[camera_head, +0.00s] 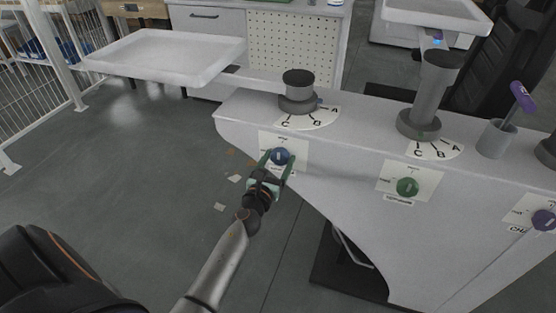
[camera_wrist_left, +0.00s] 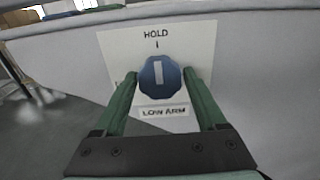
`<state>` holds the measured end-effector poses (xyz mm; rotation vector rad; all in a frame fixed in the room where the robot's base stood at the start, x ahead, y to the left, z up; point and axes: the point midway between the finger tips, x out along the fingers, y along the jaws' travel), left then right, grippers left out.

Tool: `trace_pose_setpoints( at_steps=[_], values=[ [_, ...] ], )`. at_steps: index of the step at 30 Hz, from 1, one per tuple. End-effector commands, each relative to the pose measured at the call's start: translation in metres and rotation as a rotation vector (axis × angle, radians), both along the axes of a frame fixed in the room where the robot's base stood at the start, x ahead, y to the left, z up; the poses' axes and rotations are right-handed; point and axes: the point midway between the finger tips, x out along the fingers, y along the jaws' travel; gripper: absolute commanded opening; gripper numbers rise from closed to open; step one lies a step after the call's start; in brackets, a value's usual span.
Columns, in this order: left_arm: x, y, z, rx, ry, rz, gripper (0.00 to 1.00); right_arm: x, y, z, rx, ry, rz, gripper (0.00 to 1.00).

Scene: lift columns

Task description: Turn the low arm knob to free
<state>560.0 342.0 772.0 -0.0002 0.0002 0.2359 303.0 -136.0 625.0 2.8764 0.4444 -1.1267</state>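The low arm knob (camera_head: 280,156) is a blue faceted knob on the front panel of the light grey housing (camera_head: 345,205), below the left column. In the left wrist view the knob (camera_wrist_left: 160,78) has a pale bar that stands upright, in line with the word HOLD above it. A LOW ARM label (camera_wrist_left: 164,112) sits below. My left gripper (camera_head: 277,161) points at the knob, with its green fingers (camera_wrist_left: 160,76) on either side of it. A narrow gap seems to show between fingers and knob. The left part of the plate is hidden by a finger. My right gripper is not in view.
A green knob (camera_head: 407,187) and a purple knob (camera_head: 543,219) are farther right on the panel. Dark column (camera_head: 298,84) and grey column (camera_head: 433,90) rise above lettered dials. A white tray (camera_head: 165,56) extends left. Floor is open at left, with small scraps.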

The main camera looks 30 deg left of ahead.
Motion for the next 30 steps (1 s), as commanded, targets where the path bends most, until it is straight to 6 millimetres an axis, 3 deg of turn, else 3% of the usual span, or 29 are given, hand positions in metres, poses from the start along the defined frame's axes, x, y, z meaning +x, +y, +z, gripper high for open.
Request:
trace_pose_setpoints(
  at_steps=[2,16,30],
  values=[
    [0.0001,0.0001,0.0001,0.0,0.0,0.0,0.63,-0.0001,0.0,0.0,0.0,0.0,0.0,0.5],
    [0.0002,0.0001,0.0002,0.0,0.0,0.0,0.12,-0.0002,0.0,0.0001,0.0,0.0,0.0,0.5],
    [0.0002,0.0003,0.0003,-0.121,-0.03,-0.001,0.11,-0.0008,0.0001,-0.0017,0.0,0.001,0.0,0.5]
  ],
)
